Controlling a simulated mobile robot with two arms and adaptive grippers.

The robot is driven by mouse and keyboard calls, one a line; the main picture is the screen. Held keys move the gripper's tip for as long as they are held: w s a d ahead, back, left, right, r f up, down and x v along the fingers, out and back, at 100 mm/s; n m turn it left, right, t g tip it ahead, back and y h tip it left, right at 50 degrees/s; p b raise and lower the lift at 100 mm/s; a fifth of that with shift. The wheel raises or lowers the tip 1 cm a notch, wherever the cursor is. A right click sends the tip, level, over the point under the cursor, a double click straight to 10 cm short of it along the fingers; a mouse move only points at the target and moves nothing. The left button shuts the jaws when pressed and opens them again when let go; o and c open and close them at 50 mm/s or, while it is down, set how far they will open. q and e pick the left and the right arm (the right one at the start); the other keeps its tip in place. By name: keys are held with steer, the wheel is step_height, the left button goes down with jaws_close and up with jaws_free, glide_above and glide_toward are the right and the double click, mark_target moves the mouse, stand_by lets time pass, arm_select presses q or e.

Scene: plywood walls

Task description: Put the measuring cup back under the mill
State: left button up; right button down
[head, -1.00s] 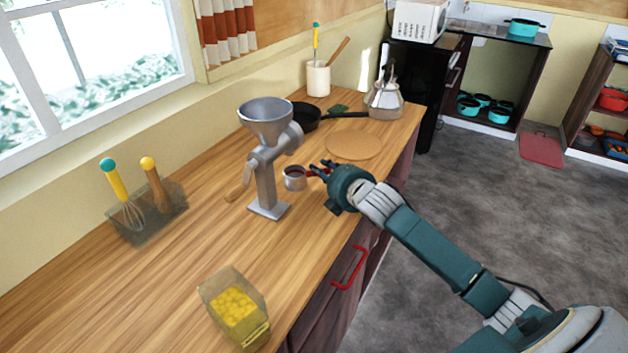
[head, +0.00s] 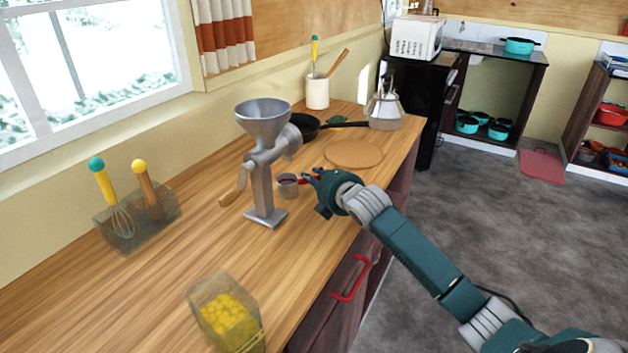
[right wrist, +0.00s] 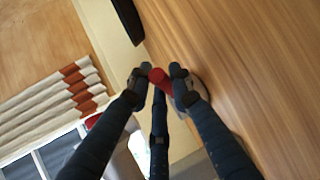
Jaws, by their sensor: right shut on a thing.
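The grey metal mill (head: 262,170) stands upright on the wooden counter, its funnel on top and a wooden-handled crank at its left. The small grey measuring cup (head: 288,186) with a red handle is just right of the mill's column. My right gripper (head: 311,178) is shut on the cup's red handle, which shows between the fingers in the right wrist view (right wrist: 159,77). The cup's bowl is mostly hidden behind the fingers there. From the head view I cannot tell whether the cup touches the counter. My left gripper is not in view.
A clear bin of yellow items (head: 225,318) stands at the front. A utensil holder (head: 137,222) is at the left. A round board (head: 354,154), a black pan (head: 303,126) and a kettle (head: 384,108) are behind. The counter before the mill is clear.

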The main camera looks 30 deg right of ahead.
steer(key=c, duration=1.6)
jaws_free()
steer(key=shift+f, duration=0.15)
steer(key=shift+o, duration=0.2)
steer(key=shift+r, duration=0.2)
steer(key=b+v, duration=0.1)
steer(key=v, duration=1.1)
